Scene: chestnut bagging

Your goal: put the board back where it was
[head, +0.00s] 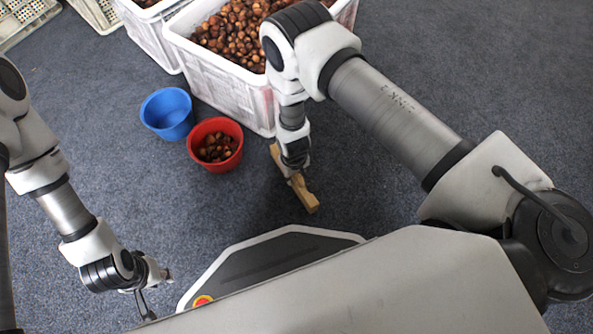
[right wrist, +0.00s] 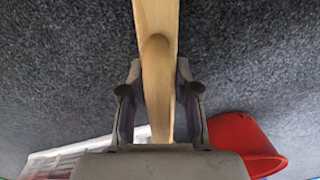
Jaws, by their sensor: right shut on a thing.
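The board (head: 304,194) is a light wooden piece with a raised part, seen in front of the white crate and to the right of the red bucket. My right gripper (head: 294,175) is shut on it. In the right wrist view the board (right wrist: 156,60) runs up between the two fingers of my right gripper (right wrist: 158,100). Whether the board touches the floor is hard to tell. My left gripper (head: 157,288) is at the lower left, away from the board, near my base; its fingers are too small and angled to judge.
A white crate (head: 220,88) full of chestnuts stands at the back. A red bucket (head: 233,160) with some chestnuts and an empty blue bucket (head: 167,125) stand in front of it. Another white crate (head: 152,38) is further left. The grey carpet (head: 480,75) at the right is clear.

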